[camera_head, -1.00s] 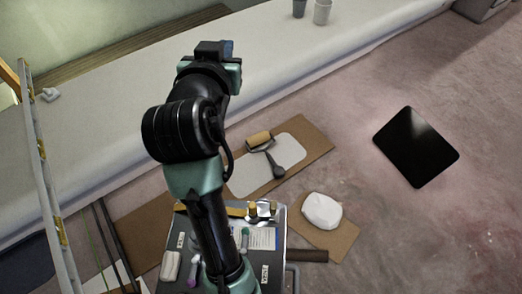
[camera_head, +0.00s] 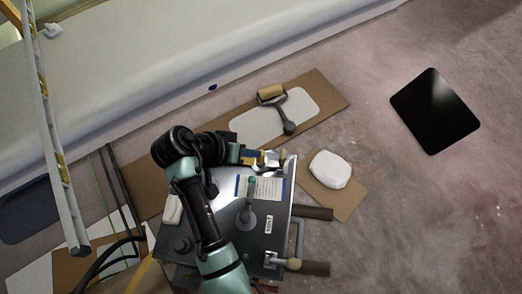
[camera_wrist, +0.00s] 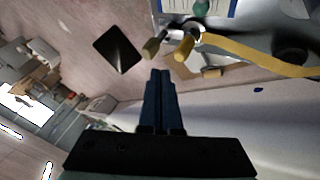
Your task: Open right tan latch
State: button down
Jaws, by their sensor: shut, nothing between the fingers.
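A grey metal case (camera_head: 225,240) stands at the bottom centre of the head view, beside my arm. Tan latch pieces on bright metal (camera_head: 283,158) are at its far right corner. Another tan knob (camera_head: 293,264) on a metal fitting is at its near right corner. My gripper (camera_head: 252,156) is low at the far edge, just left of the far tan pieces; the arm partly hides the case. In the wrist view my gripper (camera_wrist: 162,75) is shut and empty. Two tan ends (camera_wrist: 183,47) and (camera_wrist: 152,47) lie just beyond its fingertips, apart from them in the picture; contact is unclear.
A paper label and a green-topped knob (camera_head: 251,182) are on the case's top. A roller (camera_head: 283,112) lies on cardboard behind, a white lump (camera_head: 331,168) on cardboard at right. A black panel (camera_head: 436,110) lies on the floor. A ladder (camera_head: 52,140) stands left.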

aim_at(284, 154)
jog(key=b+x, duration=0.1)
jog(key=x, duration=0.8)
jog(key=shift+d, duration=0.1)
jog(key=shift+d, duration=0.1)
jog(key=shift+d+r+y+p, duration=0.15)
jog(key=shift+d+y+p, duration=0.05)
jog(key=shift+y+p, duration=0.15)
jog(key=shift+d, duration=0.1)
jog(key=shift+s+d+r+m+y+p, duration=0.1)
jog(key=shift+d+r+m+y+p, duration=0.2)
jog(key=shift+d+y+p, duration=0.5)
jog(key=shift+d+r+y+p, duration=0.15)
jog(key=shift+d+y+p, duration=0.3)
jog(key=shift+p, duration=0.65)
jog(key=d+f+m+t+y+b, duration=0.1)
jog(key=d+f+m+y+b, duration=0.1)
jog(key=d+f+y+b, duration=0.3)
jog(key=d+y+b, duration=0.3)
jog(key=y+b, duration=0.1)
jog(key=y, duration=0.2)
jog(key=shift+s+d+f+m, duration=0.3)
jog(key=shift+d+f, duration=0.05)
jog(key=shift+d, duration=0.05)
